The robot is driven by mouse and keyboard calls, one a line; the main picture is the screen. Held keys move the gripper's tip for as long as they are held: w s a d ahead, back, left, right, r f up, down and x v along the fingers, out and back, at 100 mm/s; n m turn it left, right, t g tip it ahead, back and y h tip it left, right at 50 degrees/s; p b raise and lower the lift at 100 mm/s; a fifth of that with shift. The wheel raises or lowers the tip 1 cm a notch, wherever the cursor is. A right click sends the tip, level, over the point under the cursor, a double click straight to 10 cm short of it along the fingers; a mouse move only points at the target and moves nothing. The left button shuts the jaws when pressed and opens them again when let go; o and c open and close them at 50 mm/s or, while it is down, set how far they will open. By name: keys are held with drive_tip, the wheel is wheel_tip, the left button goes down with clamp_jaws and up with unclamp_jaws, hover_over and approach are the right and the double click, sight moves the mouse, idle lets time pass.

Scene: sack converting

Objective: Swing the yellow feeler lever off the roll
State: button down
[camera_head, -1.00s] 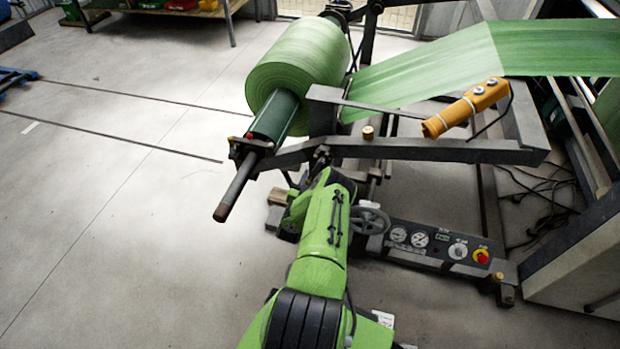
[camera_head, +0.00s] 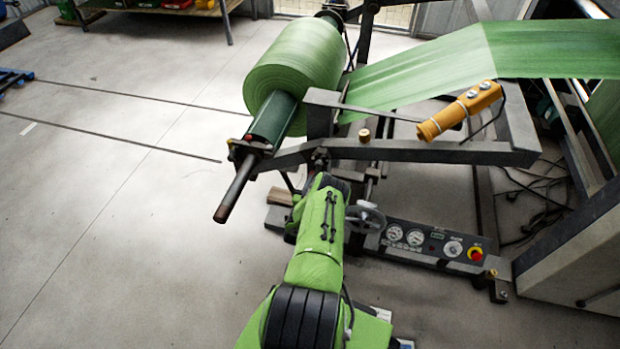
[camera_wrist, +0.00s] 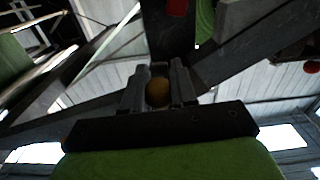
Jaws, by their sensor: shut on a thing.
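The green roll (camera_head: 293,70) sits on a dark green core in the machine frame, at the upper middle of the head view. My gripper (camera_wrist: 158,88) is shut in the wrist view, with a round, dull yellow end between its fingers. I take this for the handle end of the yellow feeler lever (camera_wrist: 158,93). The rest of the lever is hidden, so I cannot tell whether it touches the roll. In the head view my own green arm covers the gripper, which is below the roll, near the front frame rail.
A dark frame rail (camera_head: 430,152) crosses just beyond my arm. A handwheel (camera_head: 366,217) and a gauge panel (camera_head: 432,240) are close to the right of my arm. The floor (camera_head: 110,230) at left is clear.

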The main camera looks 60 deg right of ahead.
drive_tip(key=shift+s+d+r+n+p, duration=0.1)
drive_tip(key=shift+s+d+n+p, duration=0.05)
drive_tip(key=shift+s+n+p, duration=0.55)
drive_tip(key=shift+s+d+r+n+p, duration=0.15)
drive_tip(key=shift+s+n+p, duration=0.3)
drive_tip(key=shift+n, duration=0.45)
drive_tip(key=shift+s, duration=0.1)
drive_tip(key=c, duration=0.9)
unclamp_jaws()
drive_tip(key=shift+a+f, duration=0.1)
drive_tip(key=shift+f, duration=0.1)
